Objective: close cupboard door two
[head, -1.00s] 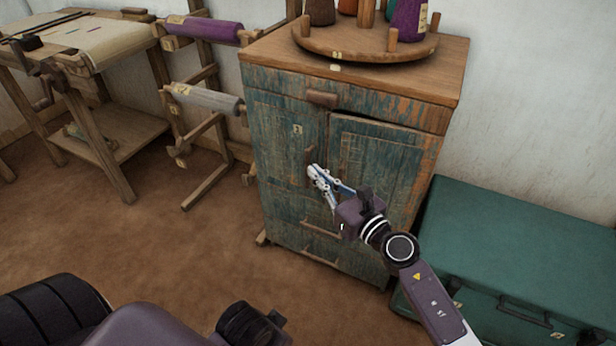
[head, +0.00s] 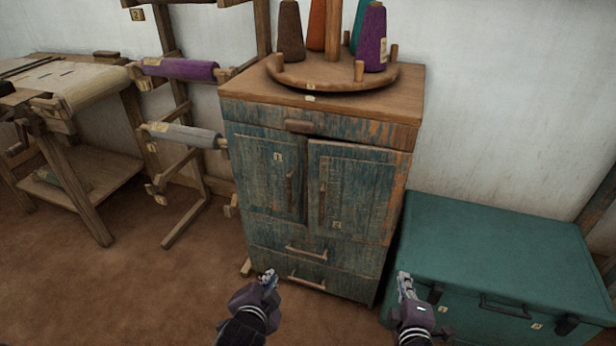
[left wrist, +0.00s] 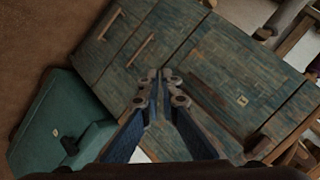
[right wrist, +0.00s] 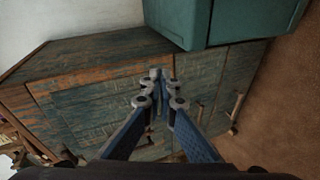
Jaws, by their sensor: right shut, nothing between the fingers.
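Cupboard door two (head: 365,190) is the right-hand door of the worn blue-green cupboard, marked with a small 2 plate and a vertical handle (head: 322,202). It stands slightly proud of the frame, with a dark gap along its top edge. Door one (head: 262,178), at left, looks flush. My left gripper (head: 270,275) is shut and empty, low in front of the drawers. My right gripper (head: 404,278) is shut and empty, in front of the cupboard's lower right and the teal chest. Neither appears to touch the door. The door panel also shows in the right wrist view (right wrist: 100,105).
The teal chest (head: 500,250) stands right of the cupboard. A round wooden stand (head: 335,82) with yarn cones sits on the cupboard top. A rack with yarn rolls (head: 180,68) and a loom are at left. The brown floor at front left is clear.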

